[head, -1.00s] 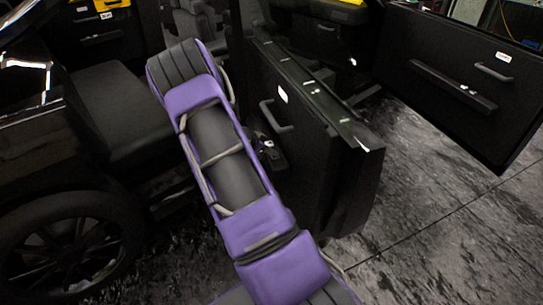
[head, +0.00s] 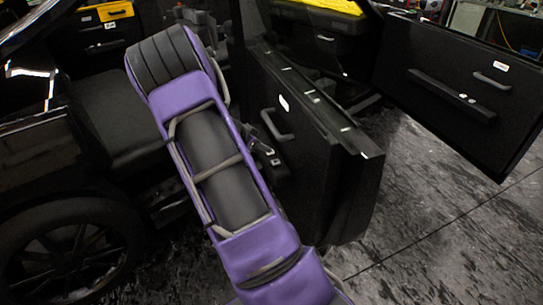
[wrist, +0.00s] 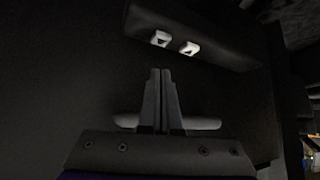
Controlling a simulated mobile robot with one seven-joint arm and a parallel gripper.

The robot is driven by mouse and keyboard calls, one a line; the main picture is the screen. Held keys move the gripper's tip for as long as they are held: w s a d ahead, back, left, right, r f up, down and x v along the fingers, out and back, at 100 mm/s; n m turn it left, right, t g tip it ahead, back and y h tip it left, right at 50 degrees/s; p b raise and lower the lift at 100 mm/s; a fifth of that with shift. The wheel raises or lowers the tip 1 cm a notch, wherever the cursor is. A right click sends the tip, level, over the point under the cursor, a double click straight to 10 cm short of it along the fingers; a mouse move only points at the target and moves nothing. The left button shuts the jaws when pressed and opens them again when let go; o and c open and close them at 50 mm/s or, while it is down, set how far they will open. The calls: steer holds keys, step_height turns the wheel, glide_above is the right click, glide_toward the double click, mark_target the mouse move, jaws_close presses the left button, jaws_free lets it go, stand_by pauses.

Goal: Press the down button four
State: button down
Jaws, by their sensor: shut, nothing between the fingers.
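In the wrist view, two small white buttons with dark triangle marks sit side by side on a dark armrest (wrist: 225,52): a left button (wrist: 160,38) and a right button (wrist: 189,48). I cannot tell surely which triangle points down. My gripper (wrist: 161,72) is shut and empty, its fingertips below the buttons in the picture and apart from them. In the head view, the near black door (head: 325,180) carries small light buttons (head: 273,157) beside my purple arm.
A pale door handle (wrist: 200,122) shows behind my fingers in the wrist view. Another open black door (head: 440,70), with its own handle and buttons, stands at the right. A dark seat (head: 110,110) and wheel (head: 65,250) are at the left. Floor at the lower right is clear.

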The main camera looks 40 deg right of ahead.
steer(key=shift+v, duration=2.6)
steer(key=shift+d+r, duration=0.1)
steer(key=shift+s, duration=0.1)
steer(key=shift+a+r+p, duration=0.2)
steer(key=shift+r+p, duration=0.6)
steer(key=shift+p, duration=2.3)
